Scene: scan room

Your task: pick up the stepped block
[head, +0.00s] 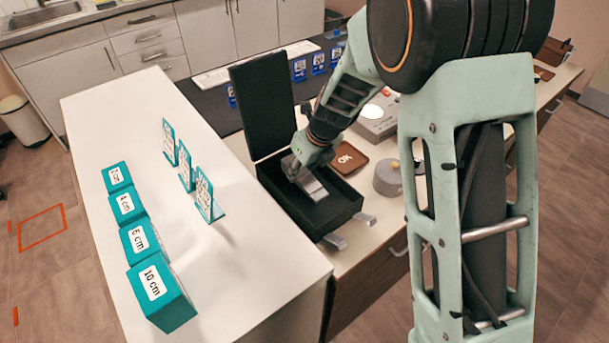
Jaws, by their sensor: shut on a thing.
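The stepped block (314,189) is a light grey metal piece in the head view, at the black open case (283,197). My gripper (298,172) reaches down into the case from the upper right and is shut on the block. The fingers hide the block's upper left part. I cannot tell whether the block rests on the case's lining or is slightly above it. The case's lid (264,103) stands upright at the back.
Several teal blocks with size labels (150,284) and teal cards (206,192) stand on the white counter to the left. A round grey tin (387,179), brown "OK" mat (345,158) and grey device (379,117) sit right of the case.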

